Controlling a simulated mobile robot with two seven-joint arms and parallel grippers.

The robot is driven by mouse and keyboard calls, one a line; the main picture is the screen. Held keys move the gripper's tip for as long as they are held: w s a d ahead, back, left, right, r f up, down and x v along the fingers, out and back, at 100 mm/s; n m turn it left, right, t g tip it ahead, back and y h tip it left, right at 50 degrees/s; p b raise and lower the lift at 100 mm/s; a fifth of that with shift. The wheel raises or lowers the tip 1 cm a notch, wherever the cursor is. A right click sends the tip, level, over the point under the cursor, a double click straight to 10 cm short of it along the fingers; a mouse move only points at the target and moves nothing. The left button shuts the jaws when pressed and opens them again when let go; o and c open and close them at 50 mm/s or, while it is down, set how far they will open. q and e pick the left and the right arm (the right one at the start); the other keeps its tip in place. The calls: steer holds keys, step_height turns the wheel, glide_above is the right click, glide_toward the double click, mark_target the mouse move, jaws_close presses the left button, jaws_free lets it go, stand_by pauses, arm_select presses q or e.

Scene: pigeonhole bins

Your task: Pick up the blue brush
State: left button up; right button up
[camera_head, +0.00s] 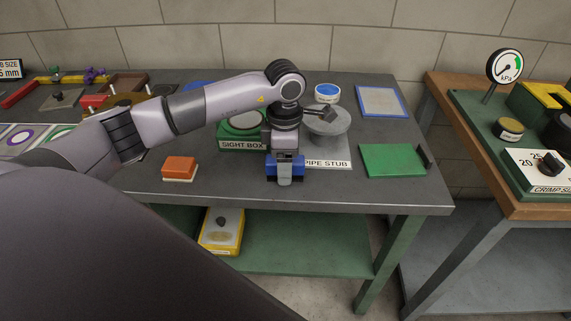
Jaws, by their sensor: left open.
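A blue block (271,172), which I take to be the blue brush, sits near the front edge of the grey bench in the head view. My left gripper (285,170) points down right over it. A grey finger stands in front of the block's middle, with blue showing on both sides of it. The jaws are open. The far finger is hidden, and I cannot tell whether the fingers touch the block. My right gripper is not in view.
An orange block with a white base (180,168) lies to the left. The green sight box (241,144) and the grey pipe stub (328,123) stand just behind my gripper. A green plate (392,160) lies right. Bare bench (225,186) lies between the orange and blue blocks.

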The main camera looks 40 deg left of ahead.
arm_select(q)
steer(key=shift+f, duration=0.7)
steer(key=c, duration=1.1)
steer(key=shift+o, duration=0.2)
step_height(320, 180, up, 20)
